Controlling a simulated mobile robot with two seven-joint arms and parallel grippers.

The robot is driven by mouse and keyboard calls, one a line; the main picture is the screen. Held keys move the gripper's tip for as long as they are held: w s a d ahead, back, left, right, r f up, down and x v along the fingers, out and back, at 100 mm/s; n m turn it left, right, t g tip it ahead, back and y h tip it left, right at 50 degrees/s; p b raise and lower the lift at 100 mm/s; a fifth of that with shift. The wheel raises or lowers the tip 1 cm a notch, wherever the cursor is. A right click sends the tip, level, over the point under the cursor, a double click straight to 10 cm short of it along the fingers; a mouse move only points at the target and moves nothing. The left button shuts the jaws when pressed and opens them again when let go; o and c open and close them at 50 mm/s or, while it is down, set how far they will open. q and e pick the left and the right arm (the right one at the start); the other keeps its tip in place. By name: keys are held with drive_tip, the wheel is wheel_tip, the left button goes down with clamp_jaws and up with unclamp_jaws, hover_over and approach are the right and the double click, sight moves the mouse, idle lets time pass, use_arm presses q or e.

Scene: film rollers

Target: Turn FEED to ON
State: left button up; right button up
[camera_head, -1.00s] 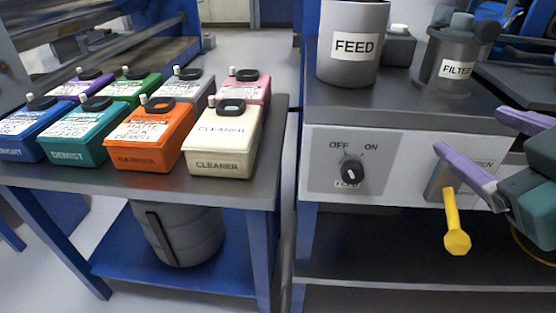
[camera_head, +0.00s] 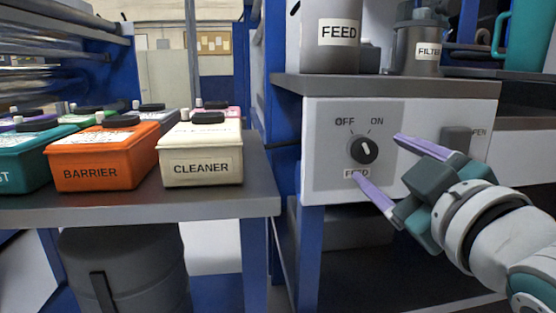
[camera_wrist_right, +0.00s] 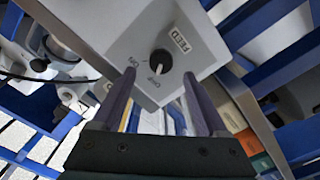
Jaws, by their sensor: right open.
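The FEED knob (camera_head: 364,150) is a round black dial on a grey plate, with OFF at its upper left and ON at its upper right. A light pointer mark shows on it, but I cannot tell surely which label it points to. The knob also shows in the right wrist view (camera_wrist_right: 159,58). My right gripper (camera_head: 378,158) is open in front of the panel, its purple fingers pointing at the knob, one above right and one below. In the right wrist view the fingers (camera_wrist_right: 158,76) spread on either side of the knob, apparently short of it. My left gripper is out of view.
The white panel (camera_head: 320,170) sits under a grey shelf holding the FEED canister (camera_head: 330,58) and FILTER canister (camera_head: 415,65). A second control (camera_head: 456,140) is right, partly behind my gripper.

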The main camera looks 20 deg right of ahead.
sight(367, 152)
drive_tip(key=shift+b+x, duration=0.7)
drive_tip(key=shift+x, duration=1.7)
drive_tip(key=shift+a, duration=0.15)
clamp_jaws()
